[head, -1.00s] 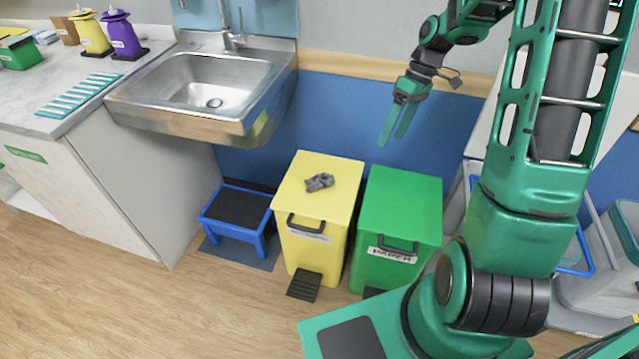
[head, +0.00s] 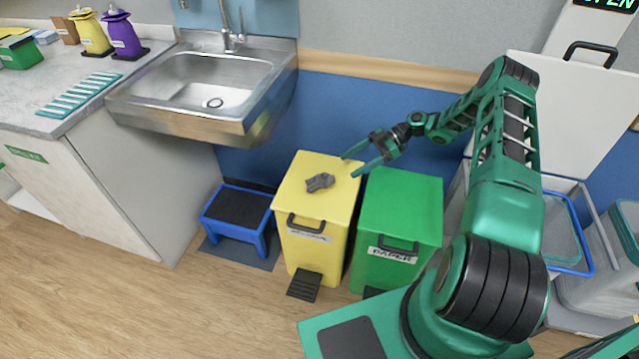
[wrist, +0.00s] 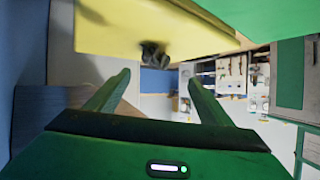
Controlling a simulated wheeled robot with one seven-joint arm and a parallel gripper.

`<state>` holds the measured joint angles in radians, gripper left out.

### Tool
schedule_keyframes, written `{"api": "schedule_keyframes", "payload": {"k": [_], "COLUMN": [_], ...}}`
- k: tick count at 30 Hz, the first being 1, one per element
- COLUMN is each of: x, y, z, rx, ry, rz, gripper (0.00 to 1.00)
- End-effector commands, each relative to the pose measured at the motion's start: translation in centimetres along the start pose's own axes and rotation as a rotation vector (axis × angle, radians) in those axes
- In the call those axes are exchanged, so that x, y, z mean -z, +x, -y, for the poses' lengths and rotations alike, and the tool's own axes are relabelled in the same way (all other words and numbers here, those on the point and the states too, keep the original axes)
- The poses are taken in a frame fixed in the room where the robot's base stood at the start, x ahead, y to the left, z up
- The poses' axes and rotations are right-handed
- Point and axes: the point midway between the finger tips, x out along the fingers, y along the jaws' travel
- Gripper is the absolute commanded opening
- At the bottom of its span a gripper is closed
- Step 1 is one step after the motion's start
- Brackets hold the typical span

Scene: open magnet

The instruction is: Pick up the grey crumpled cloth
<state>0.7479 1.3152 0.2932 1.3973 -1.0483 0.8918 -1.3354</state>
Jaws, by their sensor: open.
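The grey crumpled cloth (head: 320,182) lies on the lid of the yellow bin (head: 338,203) in the head view. My gripper (head: 348,165) is open and empty, up and to the right of the cloth, with its fingers pointing left over the right part of the yellow lid. In the wrist view the cloth (wrist: 154,55) shows as a dark lump at the edge of the yellow lid (wrist: 140,28), beyond and between the open fingertips (wrist: 158,80). The gripper and cloth are apart.
A green bin (head: 400,212) stands right beside the yellow one. A blue step stool (head: 237,212) is to the left. A steel sink (head: 205,90) and a counter (head: 60,85) are at the upper left. A blue-framed cart (head: 565,225) is to the right.

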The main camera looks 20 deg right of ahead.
Motion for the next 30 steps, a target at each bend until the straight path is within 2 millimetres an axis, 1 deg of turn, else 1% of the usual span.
{"api": "schedule_keyframes", "payload": {"k": [1,3,7,15,18,25,30], "x": [-0.5,-0.9,-1.1,-0.9,-0.8,-0.8,-0.9], "y": [0.2,0.5,1.2,5.0,5.8,6.9,9.1], "z": [-0.2,-0.3,-0.5,-0.5,-0.6,-0.7,-1.1], "rx": [-0.008,-0.016,-0.022,-0.021,-0.022,-0.022,-0.021], "ry": [-0.02,-0.047,-0.07,-0.07,-0.071,-0.07,-0.07], "rz": [-0.023,-0.046,-0.065,-0.065,-0.064,-0.064,-0.065], "gripper": [0.74,0.74,0.74,0.74,0.74,0.74,0.74]}}
